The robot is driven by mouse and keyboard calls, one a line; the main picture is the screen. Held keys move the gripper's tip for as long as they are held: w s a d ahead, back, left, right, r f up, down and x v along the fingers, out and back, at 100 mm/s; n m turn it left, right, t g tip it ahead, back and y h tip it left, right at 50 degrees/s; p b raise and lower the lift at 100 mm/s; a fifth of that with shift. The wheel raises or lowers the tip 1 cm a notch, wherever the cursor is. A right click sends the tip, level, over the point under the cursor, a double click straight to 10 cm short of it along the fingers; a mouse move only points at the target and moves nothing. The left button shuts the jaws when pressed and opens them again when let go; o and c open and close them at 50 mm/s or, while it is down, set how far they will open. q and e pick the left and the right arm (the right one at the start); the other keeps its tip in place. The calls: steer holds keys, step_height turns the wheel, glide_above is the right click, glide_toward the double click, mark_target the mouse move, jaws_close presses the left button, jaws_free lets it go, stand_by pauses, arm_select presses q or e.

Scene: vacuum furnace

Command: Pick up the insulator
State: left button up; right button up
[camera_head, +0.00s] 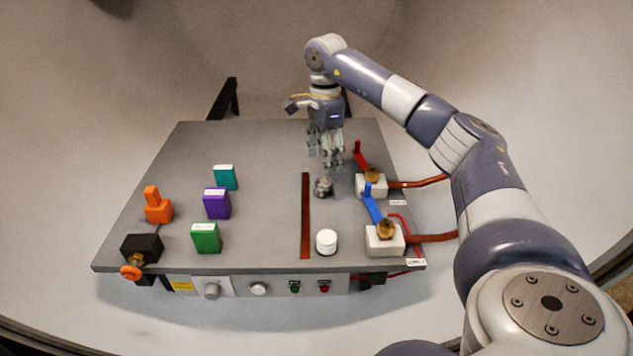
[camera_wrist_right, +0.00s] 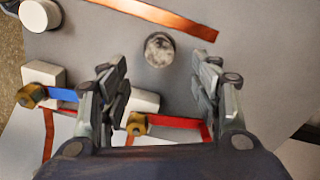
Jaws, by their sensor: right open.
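Two short cylinders could be the insulator, and I cannot tell which one is meant. A mottled grey, dirty-looking one (camera_head: 323,187) stands on the grey table between the copper strip and the white blocks. A clean white one (camera_head: 326,241) stands nearer the front edge. My right gripper (camera_head: 332,162) points down, open and empty, above and just behind the mottled cylinder. In the right wrist view, the mottled cylinder (camera_wrist_right: 159,49) lies ahead of the gap between the open fingers (camera_wrist_right: 158,75), and the white cylinder (camera_wrist_right: 40,14) is at the upper left. My left gripper is not in view.
A copper strip (camera_head: 305,215) lies left of the cylinders. White blocks (camera_head: 384,240) with brass fittings, red and blue levers (camera_head: 371,203) and copper rods stand right. Green (camera_head: 206,238), purple (camera_head: 217,204) and teal blocks stand left, beside an orange piece (camera_head: 157,206). The table's back left is clear.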

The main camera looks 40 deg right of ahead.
mark_target(323, 181)
steer(key=f, duration=0.3)
steer(key=shift+s+f, duration=0.1)
steer(key=shift+s, duration=0.1)
steer(key=shift+w+f, duration=0.15)
steer(key=shift+f, duration=0.2)
step_height(323, 181, down, 4)
steer(key=shift+a+r+p, duration=0.1)
steer(key=shift+r+p, duration=0.15)
steer(key=shift+p, duration=0.3)
steer(key=shift+f, duration=0.35)
steer(key=shift+w+f, duration=0.1)
steer(key=shift+f, duration=0.1)
steer(key=c, duration=0.8)
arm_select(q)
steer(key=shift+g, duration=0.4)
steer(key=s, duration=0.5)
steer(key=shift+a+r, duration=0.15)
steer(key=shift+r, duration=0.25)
arm_select(e)
steer(key=c, duration=0.4)
